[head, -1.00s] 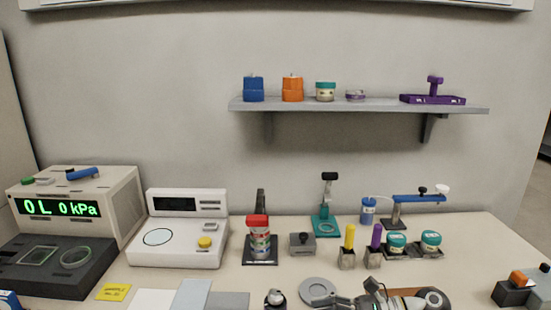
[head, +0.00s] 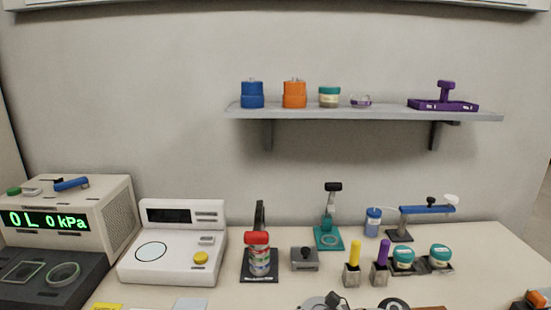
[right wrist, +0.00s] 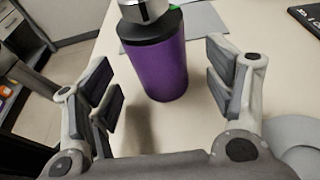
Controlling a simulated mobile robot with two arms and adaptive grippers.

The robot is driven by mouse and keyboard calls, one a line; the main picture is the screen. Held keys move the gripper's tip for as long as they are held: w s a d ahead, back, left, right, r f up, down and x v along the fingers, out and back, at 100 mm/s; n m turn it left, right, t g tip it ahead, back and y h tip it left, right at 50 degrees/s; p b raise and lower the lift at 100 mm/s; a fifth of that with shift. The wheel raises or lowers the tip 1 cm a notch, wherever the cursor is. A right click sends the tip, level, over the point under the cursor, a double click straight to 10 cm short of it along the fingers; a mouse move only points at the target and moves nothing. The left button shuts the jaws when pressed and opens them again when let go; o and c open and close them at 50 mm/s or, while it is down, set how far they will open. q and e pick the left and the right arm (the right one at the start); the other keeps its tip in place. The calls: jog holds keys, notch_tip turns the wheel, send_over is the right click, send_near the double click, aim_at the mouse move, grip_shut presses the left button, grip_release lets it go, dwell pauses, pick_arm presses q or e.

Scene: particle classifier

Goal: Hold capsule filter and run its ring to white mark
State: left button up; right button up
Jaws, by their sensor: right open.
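A purple cylinder (right wrist: 158,62) with a black collar (right wrist: 150,27) and a shiny silver top stands upright on the table in the right wrist view; it appears to be the capsule filter. A white patch shows at the top edge of its silver part, which is cut off by the frame. A small green bit (right wrist: 174,6) shows beside the top. My right gripper (right wrist: 160,72) is open, with its fingers on either side of the cylinder and gaps on both sides. My left gripper is not in view.
A pressure meter (head: 118,210) and a white scale (head: 150,270) stand at the left. A red-topped stack (head: 257,238), a teal stand (head: 328,240), a yellow-handled tool (head: 355,252) and teal-lidded jars (head: 403,258) line the table's back. A shelf (head: 350,113) hangs above.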

jog(key=shift+b+x, duration=0.3)
jog(key=shift+x, duration=0.5)
jog(key=shift+a+f, duration=0.1)
jog(key=shift+a, duration=0.15)
jog(key=shift+c, duration=1.1)
jog(key=c, duration=1)
jog(key=o, duration=0.4)
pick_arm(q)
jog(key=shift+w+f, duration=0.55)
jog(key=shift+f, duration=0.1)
pick_arm(e)
grip_shut()
